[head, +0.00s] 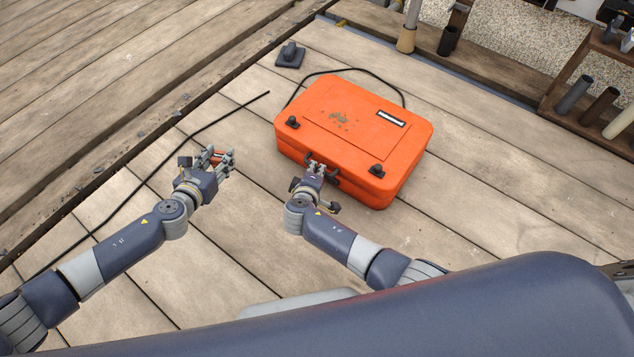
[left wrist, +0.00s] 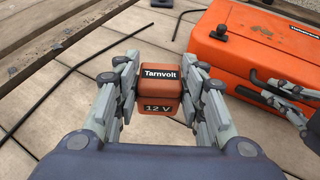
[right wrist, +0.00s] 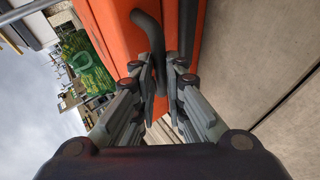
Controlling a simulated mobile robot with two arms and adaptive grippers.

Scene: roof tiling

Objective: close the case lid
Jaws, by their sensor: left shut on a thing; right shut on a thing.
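The orange case (head: 395,188) lies on the planks right of centre. My left gripper (head: 218,160) is left of the case, shut on an orange-brown battery (left wrist: 160,92) marked "Tarnvolt 12 V", held apart from the case.
A black rod or cable (head: 160,165) lies on the planks at left, and another dark cable (head: 340,70) curves behind the case. A small dark block (head: 290,55) sits behind left. A wooden rack (head: 590,75) with tubes stands at far right.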

